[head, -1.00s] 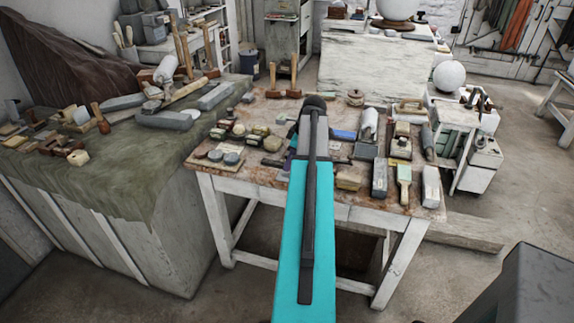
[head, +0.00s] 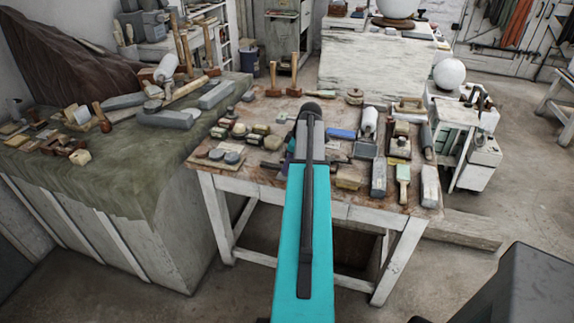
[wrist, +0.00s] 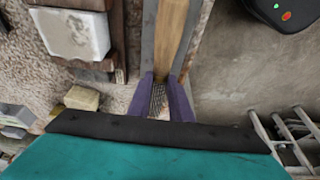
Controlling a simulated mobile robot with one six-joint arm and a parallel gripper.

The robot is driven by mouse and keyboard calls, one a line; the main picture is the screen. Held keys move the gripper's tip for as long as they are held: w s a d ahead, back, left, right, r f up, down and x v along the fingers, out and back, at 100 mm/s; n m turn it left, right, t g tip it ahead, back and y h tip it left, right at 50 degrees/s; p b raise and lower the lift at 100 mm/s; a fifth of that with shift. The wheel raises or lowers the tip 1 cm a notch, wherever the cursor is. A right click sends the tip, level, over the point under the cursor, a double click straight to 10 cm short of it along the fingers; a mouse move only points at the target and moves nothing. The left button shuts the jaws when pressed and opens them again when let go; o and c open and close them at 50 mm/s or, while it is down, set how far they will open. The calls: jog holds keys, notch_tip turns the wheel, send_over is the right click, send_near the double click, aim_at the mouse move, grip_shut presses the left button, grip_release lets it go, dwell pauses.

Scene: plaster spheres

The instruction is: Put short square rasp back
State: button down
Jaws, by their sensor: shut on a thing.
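My gripper (wrist: 168,98) shows in the wrist view as two purple fingers shut on a narrow tool, which I take to be the short square rasp. Its grey, cross-hatched part (wrist: 157,98) lies between the fingers. A long wooden piece (wrist: 173,35) runs from there to the top edge; it looks like the rasp's handle, but I cannot tell for sure. In the head view my arm covers most of the gripper, which is over the front middle of the worktable (head: 240,172). The rasp cannot be made out there.
Small blocks and round grey discs (head: 232,157) lie at the left. A cloth-covered bench (head: 110,175) stands left. The table's back middle is fairly clear.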

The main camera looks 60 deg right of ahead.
jog(key=shift+f, duration=0.35)
jog(key=shift+f, duration=0.1)
jog(key=c, duration=1.6)
grip_release()
jog(key=shift+r, duration=0.2)
jog(key=shift+b+v, duration=1.4)
jog(key=shift+v, duration=4.5)
